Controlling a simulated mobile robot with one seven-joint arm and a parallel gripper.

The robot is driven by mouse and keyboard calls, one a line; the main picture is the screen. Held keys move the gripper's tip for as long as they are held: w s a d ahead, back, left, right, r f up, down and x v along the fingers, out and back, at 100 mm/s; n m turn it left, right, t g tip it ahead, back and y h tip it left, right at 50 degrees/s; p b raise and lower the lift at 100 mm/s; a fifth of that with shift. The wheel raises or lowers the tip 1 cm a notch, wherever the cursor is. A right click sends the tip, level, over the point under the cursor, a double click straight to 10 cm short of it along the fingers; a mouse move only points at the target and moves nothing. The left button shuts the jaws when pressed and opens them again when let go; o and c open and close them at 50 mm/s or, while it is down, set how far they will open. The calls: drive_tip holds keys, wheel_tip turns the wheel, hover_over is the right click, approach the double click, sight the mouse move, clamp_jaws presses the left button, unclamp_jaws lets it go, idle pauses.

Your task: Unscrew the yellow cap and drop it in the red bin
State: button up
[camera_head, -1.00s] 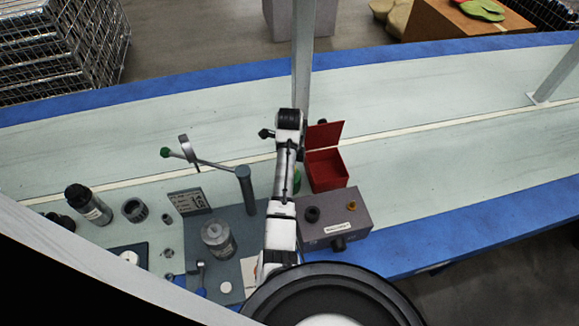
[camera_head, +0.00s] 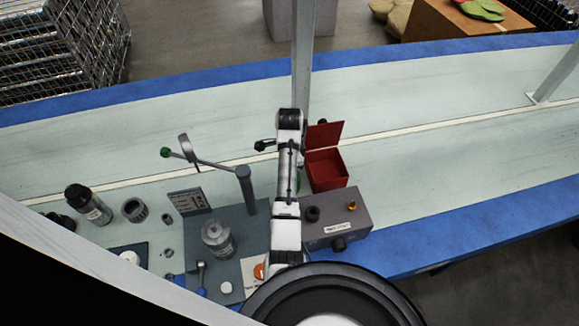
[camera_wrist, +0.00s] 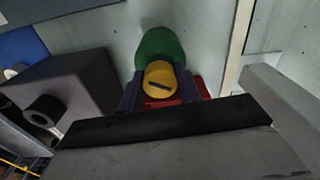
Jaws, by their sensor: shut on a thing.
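The yellow cap (camera_wrist: 158,75), with a dark slot across its face, sits between my gripper's fingers (camera_wrist: 158,88) in the wrist view. My gripper is shut on it. A green rounded part (camera_wrist: 160,46) shows directly behind the cap; I cannot tell whether the cap is still joined to it. In the head view a sliver of green (camera_head: 299,183) shows beside my arm, and the gripper and cap are hidden there. The red bin (camera_head: 327,184) stands open just right of my arm, its lid raised. A red surface also shows beside the cap in the wrist view.
A grey box (camera_head: 352,214) with black and brass fittings stands in front of the red bin. The table right of the bin is clear.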

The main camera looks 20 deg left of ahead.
idle(0.3)
drive_tip(key=n, duration=0.3)
drive_tip(key=shift+n, duration=0.4)
drive_tip(key=o, duration=0.8)
